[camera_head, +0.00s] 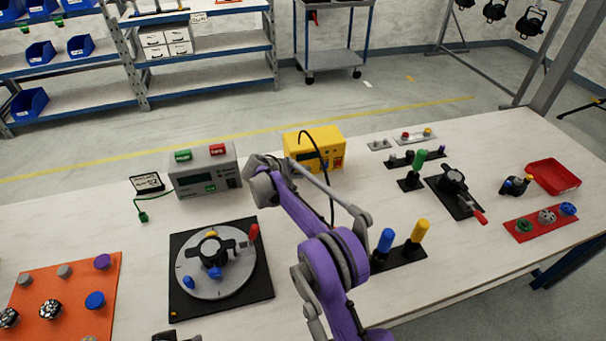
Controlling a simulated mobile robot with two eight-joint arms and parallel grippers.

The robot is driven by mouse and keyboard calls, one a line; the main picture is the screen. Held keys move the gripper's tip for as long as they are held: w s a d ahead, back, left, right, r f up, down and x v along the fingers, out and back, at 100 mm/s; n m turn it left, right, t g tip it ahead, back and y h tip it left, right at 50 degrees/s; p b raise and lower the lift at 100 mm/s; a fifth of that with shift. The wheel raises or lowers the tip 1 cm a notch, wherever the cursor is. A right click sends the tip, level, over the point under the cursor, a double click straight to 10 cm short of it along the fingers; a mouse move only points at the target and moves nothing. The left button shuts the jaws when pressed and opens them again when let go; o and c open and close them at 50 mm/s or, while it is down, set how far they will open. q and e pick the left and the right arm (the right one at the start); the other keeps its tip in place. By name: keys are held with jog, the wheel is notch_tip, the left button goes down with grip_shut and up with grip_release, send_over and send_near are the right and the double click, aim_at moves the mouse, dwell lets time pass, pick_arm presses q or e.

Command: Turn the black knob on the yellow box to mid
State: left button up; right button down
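The yellow box (328,141) stands near the back middle of the table. Its front has a dark display, and small red and blue parts show at its right side. I cannot make out the black knob or its setting; my purple and grey arm and a black cable pass in front of part of the box. This arm rises from the bottom edge and bends just left of the box. No gripper fingers can be made out on it. My other gripper is not seen.
A grey box (204,172) with green and red top parts stands left of the yellow box. A black plate with a round dial (216,267) lies in front. To the right are blue and yellow handles (420,231), a red-handled lever (455,186) and a red tray (553,177).

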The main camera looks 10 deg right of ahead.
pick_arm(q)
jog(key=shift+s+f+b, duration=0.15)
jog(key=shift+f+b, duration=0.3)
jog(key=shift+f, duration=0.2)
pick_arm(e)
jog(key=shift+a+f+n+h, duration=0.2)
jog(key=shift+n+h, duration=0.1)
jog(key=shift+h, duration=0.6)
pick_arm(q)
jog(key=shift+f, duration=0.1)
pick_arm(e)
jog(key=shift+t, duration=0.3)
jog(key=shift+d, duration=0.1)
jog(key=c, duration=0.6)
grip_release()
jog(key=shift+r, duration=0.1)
pick_arm(q)
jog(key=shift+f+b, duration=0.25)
jog(key=shift+b, duration=0.1)
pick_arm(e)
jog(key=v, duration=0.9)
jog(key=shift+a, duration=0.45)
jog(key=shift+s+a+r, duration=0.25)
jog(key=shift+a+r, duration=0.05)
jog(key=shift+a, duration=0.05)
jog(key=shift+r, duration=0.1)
